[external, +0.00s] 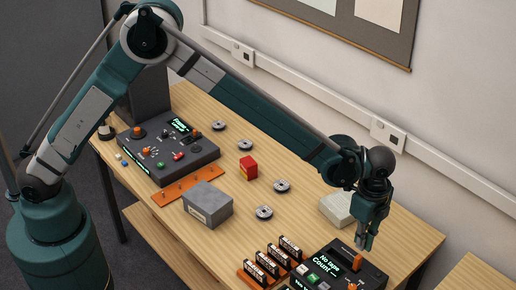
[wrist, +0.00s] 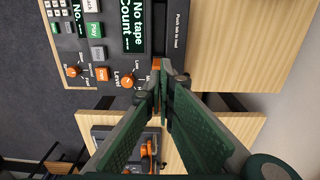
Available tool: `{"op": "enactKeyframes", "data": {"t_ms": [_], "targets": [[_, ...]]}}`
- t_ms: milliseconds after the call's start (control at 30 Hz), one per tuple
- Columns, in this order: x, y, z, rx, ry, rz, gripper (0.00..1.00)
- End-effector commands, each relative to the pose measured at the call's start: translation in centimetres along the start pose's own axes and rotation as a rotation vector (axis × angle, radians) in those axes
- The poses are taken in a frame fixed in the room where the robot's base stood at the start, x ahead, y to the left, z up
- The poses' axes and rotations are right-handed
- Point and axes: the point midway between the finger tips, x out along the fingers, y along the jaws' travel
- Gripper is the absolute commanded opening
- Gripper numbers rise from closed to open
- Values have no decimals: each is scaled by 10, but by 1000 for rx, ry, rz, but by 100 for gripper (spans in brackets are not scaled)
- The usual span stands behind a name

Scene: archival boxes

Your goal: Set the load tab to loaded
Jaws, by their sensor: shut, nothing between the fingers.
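A dark tape device (external: 372,279) stands at the front right of the bench, with a display (external: 327,266) reading "No tape" and "Count". The orange load tab (external: 358,262) stands up at its right side, just below my gripper (external: 364,244). The wrist view shows the device (wrist: 108,52), its display (wrist: 133,25) and a "Push tab to load" strip (wrist: 178,32). There, an orange part (wrist: 156,63), likely the tab, is mostly hidden behind my gripper (wrist: 165,78). My gripper is shut and empty, pointing down. I cannot tell whether it touches the tab.
Several orange-based cartridges (external: 270,262) stand left of the device. A pale box (external: 337,207) lies behind it. A grey box (external: 207,204), a red block (external: 249,167) and metal reels (external: 282,186) sit mid-bench. Another control panel (external: 168,152) is at the far left.

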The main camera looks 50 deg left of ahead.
Motion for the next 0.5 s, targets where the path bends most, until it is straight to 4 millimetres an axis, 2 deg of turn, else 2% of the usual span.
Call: {"op": "enactKeyframes", "data": {"t_ms": [200,500], "targets": [[23,0,0,0,0,0,0],[33,0,0,0,0,0,0]]}}
